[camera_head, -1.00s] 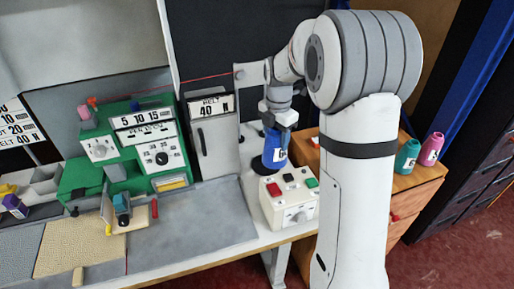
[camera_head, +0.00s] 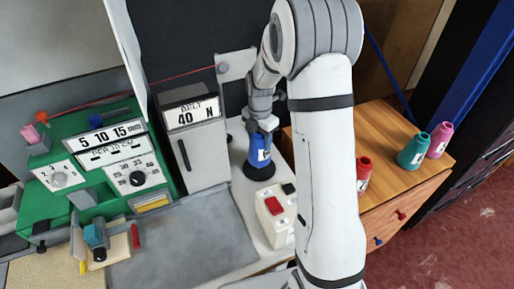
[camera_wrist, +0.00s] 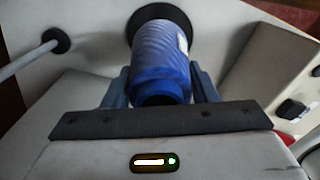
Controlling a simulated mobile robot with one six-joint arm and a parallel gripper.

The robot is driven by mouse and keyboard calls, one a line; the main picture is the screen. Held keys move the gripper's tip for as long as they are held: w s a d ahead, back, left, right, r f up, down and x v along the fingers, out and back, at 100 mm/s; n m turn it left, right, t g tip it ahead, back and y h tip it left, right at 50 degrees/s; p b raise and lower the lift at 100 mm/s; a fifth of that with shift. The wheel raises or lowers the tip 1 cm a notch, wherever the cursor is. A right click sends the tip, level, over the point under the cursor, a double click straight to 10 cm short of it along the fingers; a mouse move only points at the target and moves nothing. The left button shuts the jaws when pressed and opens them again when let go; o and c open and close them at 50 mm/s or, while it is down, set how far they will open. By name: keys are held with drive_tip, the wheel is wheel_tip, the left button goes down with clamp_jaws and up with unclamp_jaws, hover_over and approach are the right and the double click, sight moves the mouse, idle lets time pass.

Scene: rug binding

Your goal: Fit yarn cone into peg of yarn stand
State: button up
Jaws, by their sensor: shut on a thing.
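The blue yarn cone (camera_head: 259,156) with a white label is held by my gripper (camera_head: 262,127) above the white bench top. In the wrist view the cone (camera_wrist: 160,65) lies between my two fingers (camera_wrist: 160,88), which are shut on it. The black round base of the yarn stand (camera_head: 248,172) shows just under the cone, and its dark disc (camera_wrist: 150,13) shows beyond the cone's far end in the wrist view. The peg is hidden. I cannot tell whether the cone touches the base.
A control box (camera_head: 272,212) with a red button stands close in front of the stand. A white and grey panel unit (camera_head: 200,145) and a green machine (camera_head: 105,165) stand to the left. Red (camera_head: 364,170), teal (camera_head: 414,150) and pink (camera_head: 440,138) cones stand on the wooden cabinet.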

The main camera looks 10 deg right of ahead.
sight(260, 147)
drive_tip(key=shift+s+f, duration=0.1)
drive_tip(key=shift+f, duration=2)
drive_tip(key=o, duration=1.2)
wheel_tip(260, 147, up, 11)
drive_tip(key=s+r+m+t, duration=0.1)
drive_tip(key=s+r+m, duration=0.2)
drive_tip(key=s+m, duration=0.5)
drive_tip(key=s+r+m+t, duration=0.1)
drive_tip(key=s+r+m, duration=0.2)
drive_tip(key=s+m, duration=0.5)
drive_tip(key=s+r+m, duration=0.3)
drive_tip(key=s+m, duration=0.5)
drive_tip(key=s, duration=0.2)
drive_tip(key=shift+a+r+m+t, duration=0.25)
drive_tip(key=shift+r+m+t, duration=0.05)
drive_tip(key=shift+m+t, duration=0.1)
